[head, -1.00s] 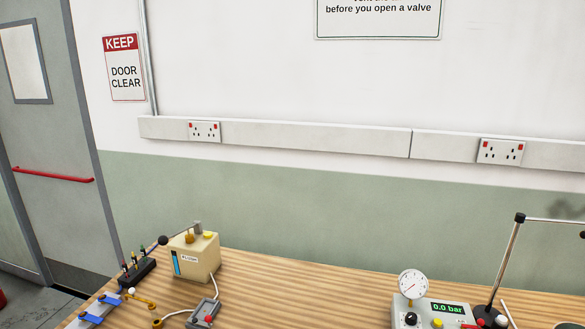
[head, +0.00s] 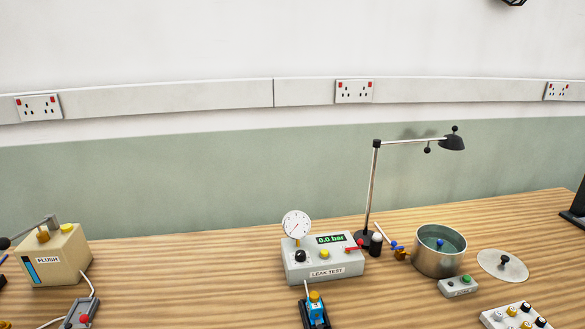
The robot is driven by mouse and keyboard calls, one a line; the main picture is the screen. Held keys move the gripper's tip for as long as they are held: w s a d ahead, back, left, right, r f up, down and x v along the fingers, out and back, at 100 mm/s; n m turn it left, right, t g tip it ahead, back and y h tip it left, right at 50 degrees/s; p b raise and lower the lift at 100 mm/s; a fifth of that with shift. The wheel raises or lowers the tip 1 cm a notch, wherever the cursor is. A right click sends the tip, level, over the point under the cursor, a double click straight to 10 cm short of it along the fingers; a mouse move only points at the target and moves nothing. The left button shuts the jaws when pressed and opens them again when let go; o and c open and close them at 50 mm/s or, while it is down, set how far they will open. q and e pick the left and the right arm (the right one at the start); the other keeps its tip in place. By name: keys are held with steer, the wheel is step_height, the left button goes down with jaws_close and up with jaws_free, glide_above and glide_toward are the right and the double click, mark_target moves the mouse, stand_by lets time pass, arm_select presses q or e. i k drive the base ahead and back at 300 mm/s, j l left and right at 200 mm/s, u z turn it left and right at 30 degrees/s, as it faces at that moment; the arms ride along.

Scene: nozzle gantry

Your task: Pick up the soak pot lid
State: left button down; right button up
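The soak pot lid (head: 502,267) is a flat, round, pale metal disc with a black knob at its middle. It lies on the wooden bench at the right in the head view, just right of the soak pot. The soak pot (head: 439,263) is an open metal pot holding liquid, with a small blue item showing inside. Neither of my grippers shows in the head view.
Left of the pot stand the leak test box (head: 322,262) with its gauge, and a desk lamp (head: 374,190). A small box with a green button (head: 459,287) and a tray of small parts (head: 516,317) are in front. The flush box (head: 54,256) is far left.

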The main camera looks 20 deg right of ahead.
mark_target(502, 265)
steer(key=z, duration=1.75)
